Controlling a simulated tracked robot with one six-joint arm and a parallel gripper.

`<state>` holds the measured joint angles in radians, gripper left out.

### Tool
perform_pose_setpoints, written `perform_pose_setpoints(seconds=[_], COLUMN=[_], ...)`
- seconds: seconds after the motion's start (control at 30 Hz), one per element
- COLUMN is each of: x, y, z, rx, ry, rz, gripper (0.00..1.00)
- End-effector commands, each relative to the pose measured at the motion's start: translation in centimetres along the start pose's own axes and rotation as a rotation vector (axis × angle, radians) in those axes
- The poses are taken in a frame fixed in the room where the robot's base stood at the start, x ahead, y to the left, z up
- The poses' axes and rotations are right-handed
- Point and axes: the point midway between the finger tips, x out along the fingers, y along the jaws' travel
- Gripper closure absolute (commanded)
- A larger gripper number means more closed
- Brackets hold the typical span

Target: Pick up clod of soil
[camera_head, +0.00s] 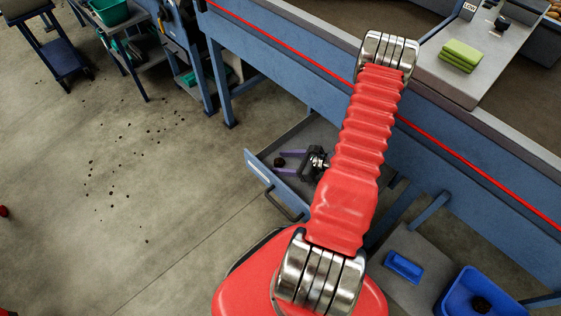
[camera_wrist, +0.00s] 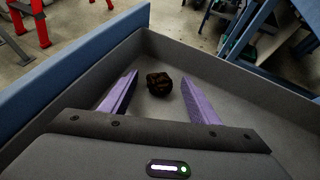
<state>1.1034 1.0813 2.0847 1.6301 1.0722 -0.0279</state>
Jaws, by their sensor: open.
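A dark brown, lumpy clod of soil (camera_wrist: 159,84) lies on the grey floor of an open drawer (camera_wrist: 243,75), near its corner. In the head view the clod (camera_head: 279,162) is a small dark lump inside the drawer (camera_head: 268,178). My gripper (camera_wrist: 161,85) is open, with its two purple fingers spread on either side of the clod. The fingertips reach about level with the clod, and gaps show between it and both fingers. In the head view my gripper (camera_head: 287,161) is low in the drawer, partly hidden by my red arm.
The drawer's blue front (camera_wrist: 70,67) and grey side walls surround the clod closely. A blue bin (camera_head: 466,292) holding a dark lump stands at lower right, beside a small blue tray (camera_head: 403,266). Dark crumbs are scattered on the open floor at left.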

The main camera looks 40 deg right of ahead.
Motion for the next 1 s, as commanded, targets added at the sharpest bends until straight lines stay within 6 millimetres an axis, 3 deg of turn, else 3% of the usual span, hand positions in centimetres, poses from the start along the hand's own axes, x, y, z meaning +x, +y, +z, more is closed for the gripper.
perform_pose_setpoints(seconds=[0.17,0.8,1.0], x=[-0.01,0.00,-0.01], y=[0.01,0.02,0.02], z=[0.00,0.00,0.00], rx=[0.000,0.000,0.000], ry=[0.000,0.000,0.000], rz=[0.000,0.000,0.000], gripper=[0.45,0.89,0.89])
